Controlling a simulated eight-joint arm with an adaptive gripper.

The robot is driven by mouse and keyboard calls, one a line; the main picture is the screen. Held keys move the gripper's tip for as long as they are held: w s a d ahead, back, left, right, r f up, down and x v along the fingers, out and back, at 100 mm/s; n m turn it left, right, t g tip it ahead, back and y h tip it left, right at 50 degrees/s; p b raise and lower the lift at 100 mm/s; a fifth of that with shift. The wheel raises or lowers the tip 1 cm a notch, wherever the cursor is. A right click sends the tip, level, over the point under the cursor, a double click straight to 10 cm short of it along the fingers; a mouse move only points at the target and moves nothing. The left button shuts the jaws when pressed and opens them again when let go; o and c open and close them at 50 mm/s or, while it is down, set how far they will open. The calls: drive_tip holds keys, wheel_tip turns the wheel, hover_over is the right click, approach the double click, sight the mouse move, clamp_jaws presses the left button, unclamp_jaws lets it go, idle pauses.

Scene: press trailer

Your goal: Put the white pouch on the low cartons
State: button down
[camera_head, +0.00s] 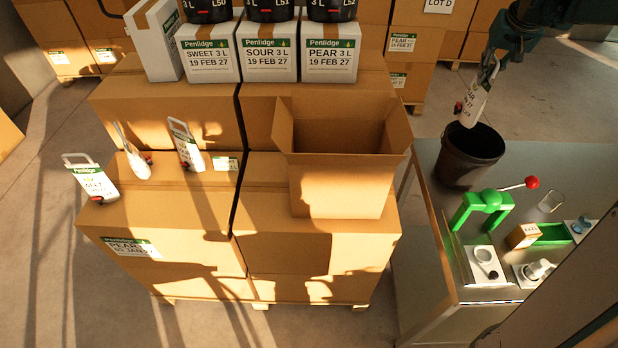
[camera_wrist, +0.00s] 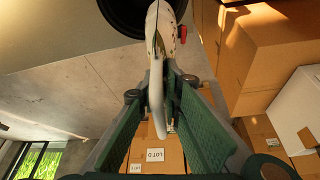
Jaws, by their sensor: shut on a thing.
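My gripper (camera_head: 491,68) is at the upper right of the head view, shut on the handle of a white pouch (camera_head: 473,103). The pouch hangs tilted from it, with its lower end over or near the dark bucket (camera_head: 458,170) on the bench. In the wrist view, the pouch's white handle (camera_wrist: 157,95) is between the two green fingers (camera_wrist: 160,110), and its body (camera_wrist: 166,28) shows a red tap. The low cartons (camera_head: 165,215) stand at the left front. Several other white pouches (camera_head: 96,181) stand or lean along their top.
An open empty carton (camera_head: 340,190) sits on the right part of the cartons. Taller cartons (camera_head: 165,105) with white boxes (camera_head: 268,50) rise behind. The metal bench (camera_head: 525,185) holds a green press (camera_head: 483,207) with a red-knobbed lever. The low cartons' front top is bare.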

drive_tip(key=w+a+r+n+y+p, duration=0.1)
drive_tip(key=w+a+r+n, duration=0.2)
drive_tip(key=a, duration=1.1)
drive_tip(key=w+a+n+y+p, duration=0.1)
drive_tip(key=w+a+n+y, duration=0.2)
drive_tip(key=a, duration=1)
drive_tip(key=s+a+r+n+g+p, duration=0.15)
drive_tip(key=a+n, duration=0.55)
drive_tip(key=a, duration=2.2)
drive_tip(key=s+a+f+n, duration=0.2)
drive_tip(key=s+a+f, duration=0.4)
drive_tip(key=a, duration=0.7)
drive_tip(key=s+a+f+n+g+y, duration=0.1)
drive_tip(key=s+a+f, duration=0.5)
drive_tip(key=a, duration=0.8)
drive_tip(key=s+a+f+n+g+p, duration=0.1)
drive_tip(key=s+a+f+n, duration=0.2)
drive_tip(key=s+a+f, duration=0.4)
drive_tip(key=s+a, duration=0.3)
drive_tip(key=a, duration=0.4)
drive_tip(key=shift+a+n, duration=0.15)
drive_tip(key=shift+n, duration=0.25)
drive_tip(key=shift+s, duration=0.1)
wheel_tip(320, 180, down, 6)
drive_tip(key=shift+f, duration=0.15)
